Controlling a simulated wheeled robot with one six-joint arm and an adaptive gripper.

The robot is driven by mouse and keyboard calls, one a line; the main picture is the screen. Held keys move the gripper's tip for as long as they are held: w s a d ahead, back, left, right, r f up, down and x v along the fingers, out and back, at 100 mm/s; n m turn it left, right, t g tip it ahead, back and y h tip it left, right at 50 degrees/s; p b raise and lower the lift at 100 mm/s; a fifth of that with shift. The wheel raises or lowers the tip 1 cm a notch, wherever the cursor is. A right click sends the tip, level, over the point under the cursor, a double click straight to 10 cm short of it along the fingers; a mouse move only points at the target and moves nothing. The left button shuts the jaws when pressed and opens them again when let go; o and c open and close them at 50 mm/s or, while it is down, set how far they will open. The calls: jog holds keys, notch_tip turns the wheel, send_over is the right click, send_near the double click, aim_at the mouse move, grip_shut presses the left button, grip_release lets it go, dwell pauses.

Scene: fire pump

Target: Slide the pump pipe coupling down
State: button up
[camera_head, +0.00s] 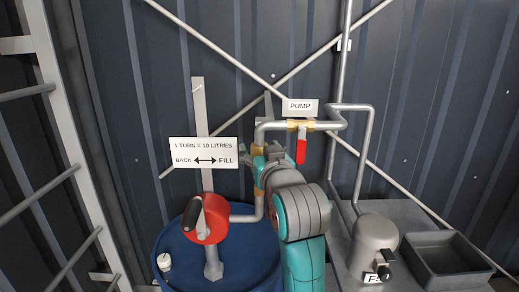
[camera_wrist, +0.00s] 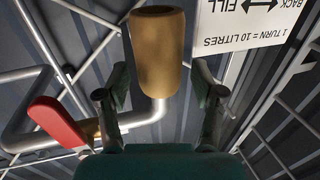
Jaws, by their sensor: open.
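The pump pipe coupling is a brass sleeve (camera_wrist: 157,50) in the wrist view, on the end of a grey bent pipe (camera_wrist: 156,108). That view is upside down, and the sleeve's free end is toward its top edge. My gripper (camera_wrist: 162,84) has its fingers apart, one on each side of the sleeve and pipe, with visible gaps. In the head view my gripper (camera_head: 262,161) is at the vertical pipe run and partly hides it. Brass shows above it (camera_head: 257,150) and below it (camera_head: 259,190); the stretch between is hidden.
A red-handled valve (camera_head: 301,148) sits on the pipe right of my gripper; its red handle (camera_wrist: 55,120) is near one finger. The red hand pump (camera_head: 211,222) stands on a blue drum (camera_head: 180,250). A sign (camera_head: 203,153) is left, a grey tray (camera_head: 446,258) right.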

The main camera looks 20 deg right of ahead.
jog(key=shift+w, duration=0.4)
jog(key=shift+c, duration=0.2)
grip_shut()
jog(key=shift+f, duration=2.85)
jog(key=shift+o, duration=0.2)
grip_release()
jog(key=shift+s+r, duration=0.1)
jog(key=shift+s, duration=0.05)
